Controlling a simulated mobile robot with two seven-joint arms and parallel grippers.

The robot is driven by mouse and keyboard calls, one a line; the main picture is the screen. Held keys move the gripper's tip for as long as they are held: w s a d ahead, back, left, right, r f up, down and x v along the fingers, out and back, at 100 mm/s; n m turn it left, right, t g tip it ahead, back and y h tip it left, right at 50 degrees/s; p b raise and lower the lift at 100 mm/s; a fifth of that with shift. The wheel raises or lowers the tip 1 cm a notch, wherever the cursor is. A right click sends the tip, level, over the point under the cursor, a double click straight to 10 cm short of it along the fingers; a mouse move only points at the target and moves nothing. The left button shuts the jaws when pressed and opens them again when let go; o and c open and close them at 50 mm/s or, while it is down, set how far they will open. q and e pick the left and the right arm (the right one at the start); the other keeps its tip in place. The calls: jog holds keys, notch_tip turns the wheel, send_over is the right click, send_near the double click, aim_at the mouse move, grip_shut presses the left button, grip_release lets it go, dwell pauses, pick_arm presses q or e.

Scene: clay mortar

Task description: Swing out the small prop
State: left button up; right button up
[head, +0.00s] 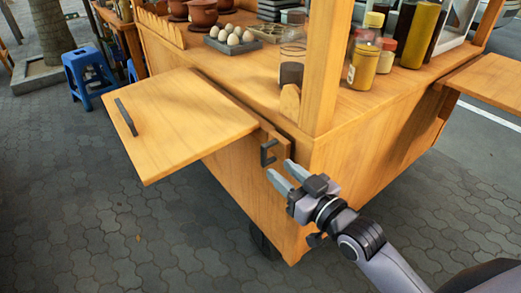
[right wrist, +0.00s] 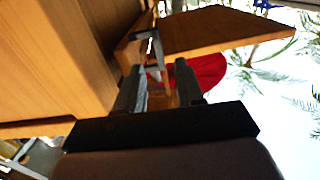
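The small prop (head: 284,146) is a short wooden piece with a dark bracket handle (head: 268,152), at the cart's corner beside the raised side leaf (head: 180,118). It seems to lie close against the cart side. My right gripper (head: 280,178) is open just below and in front of the handle, fingers pointing towards it. In the right wrist view, the handle (right wrist: 158,48) shows beyond the two spread fingertips (right wrist: 160,82), with nothing clearly held between them. I cannot tell whether a finger touches it. My left gripper is not in view.
The wooden cart (head: 345,140) carries jars (head: 363,66), an egg tray (head: 233,38) and clay pots (head: 203,14). The leaf overhangs paving at the left, and another leaf (head: 490,80) sticks out right. A blue stool (head: 88,75) stands behind. The paving in front is clear.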

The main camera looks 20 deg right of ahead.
aim_at(266, 156)
jog(key=shift+w+r, duration=0.15)
jog(key=shift+w, duration=0.4)
jog(key=shift+b+x, duration=0.6)
jog(key=shift+x, duration=2.7)
jog(key=shift+a, duration=0.1)
grip_shut()
